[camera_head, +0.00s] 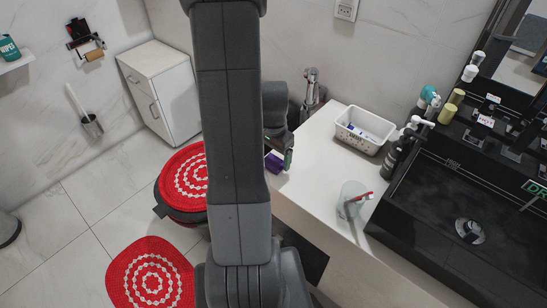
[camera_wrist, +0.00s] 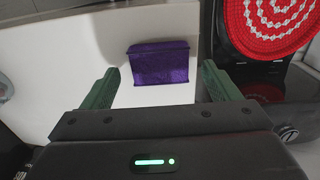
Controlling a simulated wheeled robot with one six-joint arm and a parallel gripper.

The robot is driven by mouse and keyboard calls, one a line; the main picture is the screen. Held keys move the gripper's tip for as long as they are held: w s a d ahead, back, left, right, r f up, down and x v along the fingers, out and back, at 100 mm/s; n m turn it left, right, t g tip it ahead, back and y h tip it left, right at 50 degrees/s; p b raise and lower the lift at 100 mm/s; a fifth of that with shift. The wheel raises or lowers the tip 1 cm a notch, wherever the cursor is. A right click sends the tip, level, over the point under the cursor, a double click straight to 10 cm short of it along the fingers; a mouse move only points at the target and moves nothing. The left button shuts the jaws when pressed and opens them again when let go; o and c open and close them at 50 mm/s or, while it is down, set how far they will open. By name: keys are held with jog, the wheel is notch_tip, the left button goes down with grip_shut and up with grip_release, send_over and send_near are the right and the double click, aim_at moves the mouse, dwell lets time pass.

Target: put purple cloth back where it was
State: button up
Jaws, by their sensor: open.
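The purple cloth (camera_wrist: 158,62) lies folded as a small dark purple block on the white counter surface, ahead of my gripper in the wrist view. In the head view only a small part of the purple cloth (camera_head: 273,163) shows beside my arm, at the far left end of the counter. My gripper (camera_wrist: 160,75) is open, with a green finger on either side of the cloth in the picture. It does not hold the cloth; whether the fingers touch it cannot be told. In the head view my gripper (camera_head: 287,158) is partly hidden by my arm.
The white counter (camera_head: 305,195) bears a white basket (camera_head: 363,142), a glass with a red toothbrush (camera_head: 352,200) and dark bottles near the black sink (camera_head: 450,210). A red mat (camera_head: 150,275) lies on the floor.

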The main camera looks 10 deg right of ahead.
aim_at(274, 161)
notch_tip(274, 161, up, 11)
jog(key=shift+f+p, duration=0.2)
jog(key=shift+p, duration=0.15)
notch_tip(274, 161, down, 13)
jog(key=shift+f+b, duration=0.1)
jog(key=shift+b, duration=0.75)
jog(key=shift+r+p, duration=0.45)
jog(key=shift+r, duration=1.15)
